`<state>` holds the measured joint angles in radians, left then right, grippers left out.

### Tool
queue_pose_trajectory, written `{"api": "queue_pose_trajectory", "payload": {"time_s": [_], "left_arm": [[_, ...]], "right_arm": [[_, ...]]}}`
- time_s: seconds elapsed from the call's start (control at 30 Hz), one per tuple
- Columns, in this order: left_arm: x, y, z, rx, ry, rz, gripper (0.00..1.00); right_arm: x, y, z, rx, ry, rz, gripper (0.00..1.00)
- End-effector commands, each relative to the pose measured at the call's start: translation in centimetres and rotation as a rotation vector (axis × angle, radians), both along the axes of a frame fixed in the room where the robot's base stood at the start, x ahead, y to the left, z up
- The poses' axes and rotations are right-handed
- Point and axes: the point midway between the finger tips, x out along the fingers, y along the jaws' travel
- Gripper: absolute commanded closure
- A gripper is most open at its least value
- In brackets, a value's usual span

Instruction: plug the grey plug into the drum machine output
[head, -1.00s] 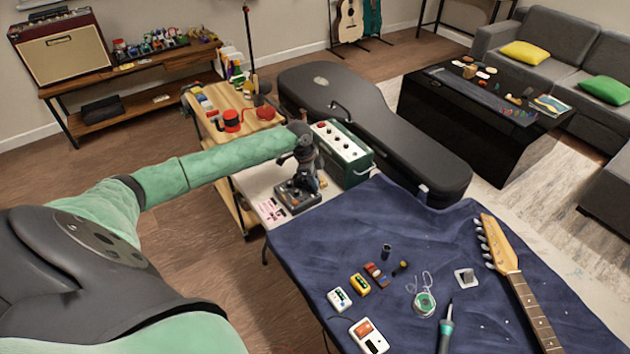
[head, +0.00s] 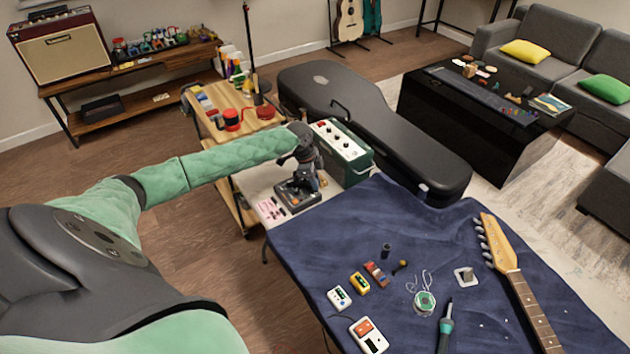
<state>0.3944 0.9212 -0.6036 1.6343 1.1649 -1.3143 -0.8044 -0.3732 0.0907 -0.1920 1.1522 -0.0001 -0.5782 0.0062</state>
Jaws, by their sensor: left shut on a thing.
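The drum machine appears to be the dark box with small controls (head: 297,196) on the bare left end of the table. My left gripper (head: 304,178) points down right over this box, at its back edge, with the dark green amplifier just behind. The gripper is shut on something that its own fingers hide. I cannot make out the grey plug or the output socket, and cannot tell whether they touch. My right gripper is not in view.
The green amplifier (head: 342,152) stands close behind the gripper. A black guitar case (head: 400,140) lies behind it. A blue cloth (head: 330,235) covers most of the table, with small pedals, a solder spool (head: 424,302) and a guitar neck (head: 530,300). A pink-printed card (head: 269,210) lies left of the box.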

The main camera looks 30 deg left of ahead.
Motion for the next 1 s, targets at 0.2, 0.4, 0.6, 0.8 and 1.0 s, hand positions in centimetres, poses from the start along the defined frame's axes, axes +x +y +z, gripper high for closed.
{"api": "queue_pose_trajectory", "payload": {"time_s": [0.2,0.4,0.6,0.8,1.0], "left_arm": [[0.0,0.0,-0.3,0.0,0.0,0.0,1.0],[0.0,0.0,-0.6,0.0,0.0,0.0,1.0],[0.0,0.0,-0.9,0.0,0.0,0.0,1.0],[0.0,0.0,-1.2,0.0,0.0,0.0,1.0],[0.0,0.0,-1.5,0.0,0.0,0.0,1.0]], "right_arm": [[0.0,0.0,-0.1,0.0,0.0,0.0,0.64],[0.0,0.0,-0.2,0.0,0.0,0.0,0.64],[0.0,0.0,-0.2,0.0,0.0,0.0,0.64],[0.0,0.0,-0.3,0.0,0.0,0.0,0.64],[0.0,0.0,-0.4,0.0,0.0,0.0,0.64]]}}
